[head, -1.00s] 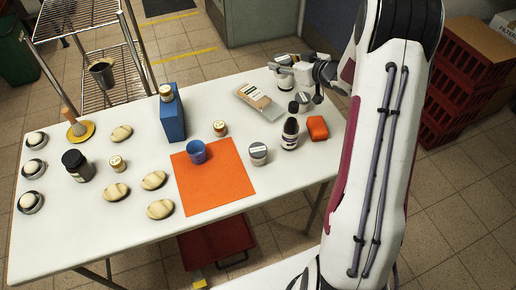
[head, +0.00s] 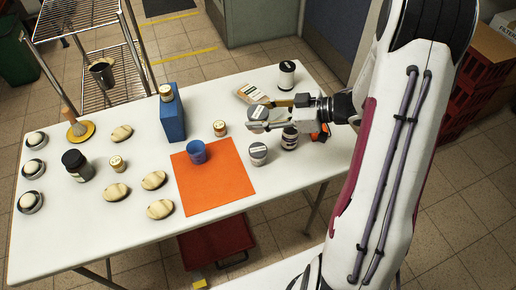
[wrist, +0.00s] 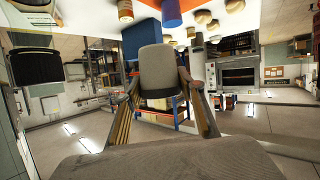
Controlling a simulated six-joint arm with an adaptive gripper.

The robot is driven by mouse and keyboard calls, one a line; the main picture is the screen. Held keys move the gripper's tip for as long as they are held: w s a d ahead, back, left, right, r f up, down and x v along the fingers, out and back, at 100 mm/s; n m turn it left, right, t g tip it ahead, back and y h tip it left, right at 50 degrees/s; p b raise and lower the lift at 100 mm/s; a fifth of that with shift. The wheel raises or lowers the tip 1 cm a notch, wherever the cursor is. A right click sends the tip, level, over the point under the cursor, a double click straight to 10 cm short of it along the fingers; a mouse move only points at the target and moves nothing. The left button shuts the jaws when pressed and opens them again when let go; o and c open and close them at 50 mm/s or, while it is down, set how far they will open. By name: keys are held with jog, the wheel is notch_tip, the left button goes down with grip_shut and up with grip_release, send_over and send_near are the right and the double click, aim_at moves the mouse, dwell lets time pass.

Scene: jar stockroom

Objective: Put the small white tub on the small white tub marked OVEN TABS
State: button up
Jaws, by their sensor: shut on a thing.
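My gripper (head: 266,115) is shut on a small white tub (head: 257,114) with a grey lid, held clear of the table. In the wrist view the held tub (wrist: 157,72) sits between the two fingers. A similar small tub with a grey top (head: 258,154) stands upright on the table, just right of the orange mat. The held tub appears above and behind it in the head view, apart from it. The standing tub has a label, but its words are too small to read, so I cannot confirm OVEN TABS.
A dark bottle with a white label (head: 290,138) stands close right of the standing tub, partly behind my gripper. A packet (head: 250,93) lies behind the held tub. A white jar (head: 287,74) stands at the back. The orange mat (head: 222,182) holds a blue cup (head: 196,152).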

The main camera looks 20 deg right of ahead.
dwell(0.4)
send_over(259, 150)
jog(key=shift+w+d+f, duration=0.1)
jog(key=shift+f, duration=2.75)
jog(key=shift+f, duration=0.1)
jog(key=shift+f, duration=2)
jog(key=shift+f, duration=0.1)
jog(key=o, duration=1.3)
